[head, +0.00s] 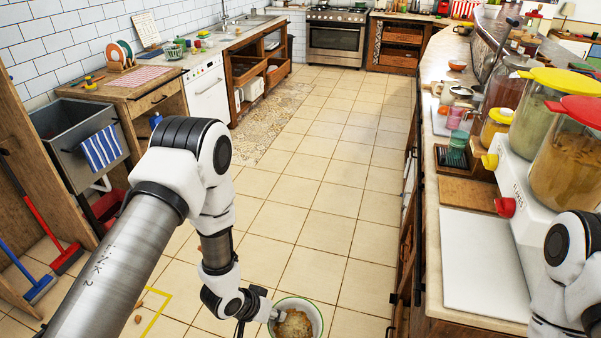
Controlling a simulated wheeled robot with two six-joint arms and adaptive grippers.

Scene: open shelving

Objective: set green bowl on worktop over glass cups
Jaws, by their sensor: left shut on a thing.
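The bowl (315,316) with a thin green rim and pale inside is at the bottom centre of the head view, with something brown in it. My left gripper (276,315) is shut on its left rim and holds it over the tiled floor area, left of the right-hand worktop (434,232). Its lower part is cut off by the picture edge. Glass cups, one pinkish (455,117) and one greenish (469,118), stand on that worktop among other glassware. My right arm shows at the right edge, but its gripper is out of view.
A white board (482,262) lies at the worktop's near end, beside a dispenser with large jars (568,165). A wooden board (468,194) and a dark green stacked item (455,157) lie beyond it. The tiled aisle is open.

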